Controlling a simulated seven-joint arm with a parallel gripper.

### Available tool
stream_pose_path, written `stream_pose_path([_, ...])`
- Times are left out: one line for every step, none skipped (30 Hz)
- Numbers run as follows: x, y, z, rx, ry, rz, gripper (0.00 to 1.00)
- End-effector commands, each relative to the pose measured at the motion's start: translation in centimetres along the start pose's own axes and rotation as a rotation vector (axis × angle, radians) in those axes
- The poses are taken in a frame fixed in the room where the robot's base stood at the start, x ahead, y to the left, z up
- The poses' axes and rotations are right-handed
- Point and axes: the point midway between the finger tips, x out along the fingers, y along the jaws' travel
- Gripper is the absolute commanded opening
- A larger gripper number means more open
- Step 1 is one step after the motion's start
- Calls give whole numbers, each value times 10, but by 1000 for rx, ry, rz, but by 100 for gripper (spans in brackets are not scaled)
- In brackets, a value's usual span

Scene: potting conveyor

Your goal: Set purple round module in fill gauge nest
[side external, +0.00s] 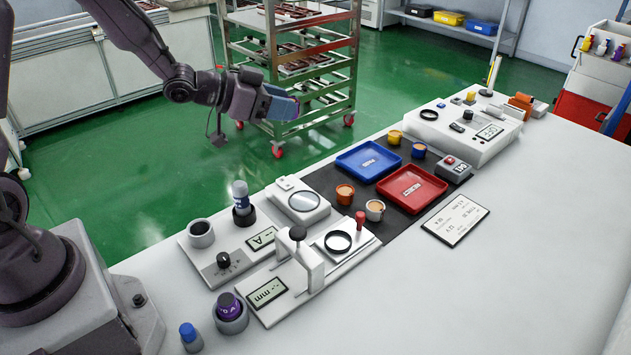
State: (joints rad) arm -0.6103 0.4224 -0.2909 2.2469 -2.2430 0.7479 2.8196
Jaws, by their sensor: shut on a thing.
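The purple round module (229,303) sits upright in a grey round cup (233,324) at the front left of the table. The gauge with a "mm" display (268,292) stands beside it, with a clamp-like bridge (300,258) and a black ring (338,241) on its plate. I cannot tell for sure which part is the fill gauge nest. My gripper (290,106) is raised over the green floor behind the table, far from the module. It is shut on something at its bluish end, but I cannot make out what.
A second instrument holds an empty grey cup (201,234) and a white-and-blue bottle (240,195). Blue (352,175) and red (400,204) trays lie on a dark mat with small pots around them. A blue-capped vial (190,337) stands at the front.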

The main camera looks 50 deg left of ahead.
Motion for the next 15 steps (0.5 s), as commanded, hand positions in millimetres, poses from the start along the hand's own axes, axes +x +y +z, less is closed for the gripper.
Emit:
stream_pose_path([8,-10,12,6,-1,35,16])
stream_pose_path([12,-14,18,18,0,63,16])
stream_pose_path([17,-19,27,35,0,101,16])
stream_pose_path([20,-23,33,48,2,131,16])
stream_pose_path([23,-25,39,60,3,162,16])
stream_pose_path([26,-28,47,79,3,204,16])
stream_pose_path([28,-30,52,91,3,234,16])
stream_pose_path([29,-32,58,105,4,266,16])
stream_pose_path([31,-33,66,124,3,309,16])
stream_pose_path([32,-34,72,138,3,341,16])
stream_pose_path([32,-34,77,151,3,375,16])
stream_pose_path([32,-34,84,169,3,418,16])
stream_pose_path([32,-34,88,184,3,450,16])
stream_pose_path([31,-34,92,196,3,481,16])
stream_pose_path([31,-34,97,215,3,522,16])
